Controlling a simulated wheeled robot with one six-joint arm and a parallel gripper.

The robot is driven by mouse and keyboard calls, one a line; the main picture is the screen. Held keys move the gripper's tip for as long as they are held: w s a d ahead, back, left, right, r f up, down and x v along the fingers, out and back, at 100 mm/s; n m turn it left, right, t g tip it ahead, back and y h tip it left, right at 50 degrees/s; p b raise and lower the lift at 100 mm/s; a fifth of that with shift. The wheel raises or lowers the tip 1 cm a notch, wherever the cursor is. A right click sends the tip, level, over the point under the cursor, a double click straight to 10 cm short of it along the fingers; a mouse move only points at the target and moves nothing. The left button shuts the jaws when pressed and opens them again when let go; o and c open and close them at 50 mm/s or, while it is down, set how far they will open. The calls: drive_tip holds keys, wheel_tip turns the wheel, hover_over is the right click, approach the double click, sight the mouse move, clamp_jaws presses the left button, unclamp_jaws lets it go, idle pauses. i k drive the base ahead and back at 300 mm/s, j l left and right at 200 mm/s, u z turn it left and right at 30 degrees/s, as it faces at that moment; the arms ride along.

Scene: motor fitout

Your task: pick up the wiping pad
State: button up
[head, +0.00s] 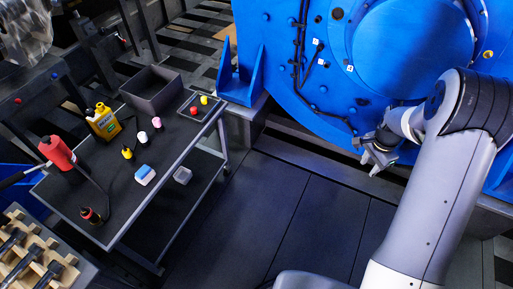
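The wiping pad is most likely the small blue and white block (145,174) lying on the dark top of the cart (160,205), near its right edge. Nothing covers it. My gripper (367,158) is far to the right of the cart, in front of the big blue machine. Its fingers look spread apart, with nothing seen between them.
A grey bin (152,91) sits at the back. The blue machine (300,60) fills the right. Dark floor (280,205) between is clear.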

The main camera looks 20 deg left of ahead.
sight(145, 173)
drive_tip(key=j+u, duration=0.15)
drive_tip(key=u, duration=0.3)
drive_tip(key=j+u, duration=0.2)
drive_tip(key=u, duration=0.25)
drive_tip(key=j+u, duration=0.2)
drive_tip(key=u, duration=0.25)
drive_tip(key=i+j, duration=0.1)
drive_tip(key=j, duration=0.25)
drive_tip(key=i+j, duration=0.1)
drive_tip(key=j, duration=0.25)
drive_tip(key=i+j, duration=0.1)
drive_tip(key=j, duration=0.2)
drive_tip(key=i+j, duration=0.1)
drive_tip(key=j, duration=0.25)
